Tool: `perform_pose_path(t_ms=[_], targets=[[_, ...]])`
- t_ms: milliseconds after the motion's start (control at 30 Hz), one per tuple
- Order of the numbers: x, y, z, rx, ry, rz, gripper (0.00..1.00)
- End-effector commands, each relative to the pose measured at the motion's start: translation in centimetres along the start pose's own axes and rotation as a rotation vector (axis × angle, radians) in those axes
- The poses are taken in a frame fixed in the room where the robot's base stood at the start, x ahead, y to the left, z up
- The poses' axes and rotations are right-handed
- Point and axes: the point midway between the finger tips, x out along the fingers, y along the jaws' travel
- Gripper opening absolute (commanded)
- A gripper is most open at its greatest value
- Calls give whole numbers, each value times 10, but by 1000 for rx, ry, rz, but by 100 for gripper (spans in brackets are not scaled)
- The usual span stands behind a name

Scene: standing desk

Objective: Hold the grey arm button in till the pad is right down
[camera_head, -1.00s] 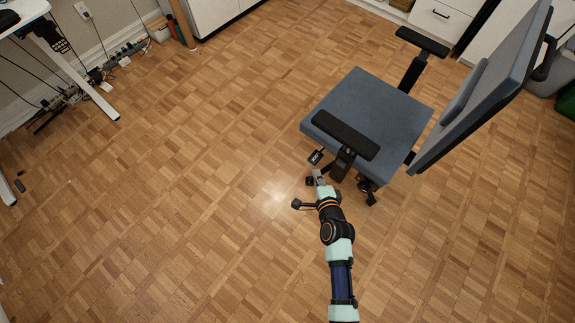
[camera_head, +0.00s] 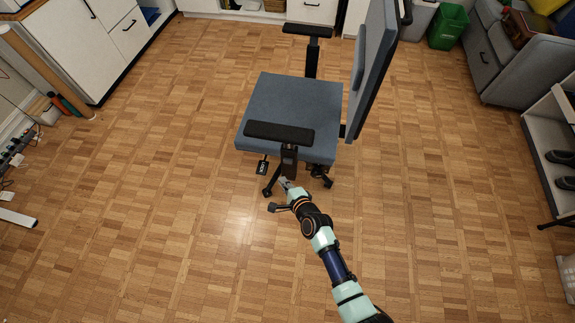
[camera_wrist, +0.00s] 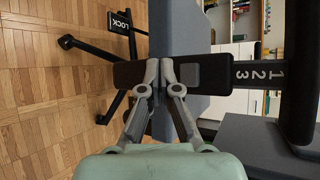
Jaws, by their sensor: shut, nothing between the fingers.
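The blue-grey office chair (camera_head: 290,100) stands side-on, with its near black arm pad (camera_head: 279,132) above the seat. The near arm's black post (camera_head: 289,162) stands below the pad. In the wrist view the post lies sideways, with its black sleeve (camera_wrist: 205,72) and a bare stretch marked 1 2 3 (camera_wrist: 260,75) between sleeve and pad (camera_wrist: 300,65). My gripper (camera_head: 287,183) is shut and empty, its fingertips (camera_wrist: 158,68) in front of the sleeve. Whether they touch it I cannot tell.
A black LOCK tag (camera_head: 262,167) hangs under the seat, left of the post. Black chair base legs (camera_head: 278,207) spread near my gripper. Parquet floor (camera_head: 150,220) is clear around. A grey sofa (camera_head: 520,60) and white cabinets (camera_head: 70,40) stand farther off.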

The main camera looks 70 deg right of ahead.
Motion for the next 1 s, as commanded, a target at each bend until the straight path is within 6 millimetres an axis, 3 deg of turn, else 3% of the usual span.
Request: perform_pose_path(t_ms=[100,333,1000], targets=[[15,-5,-11,0,1,-3,0],[30,-20,-22,1,0,-1,0],[33,-24,-24,0,0,1,0]])
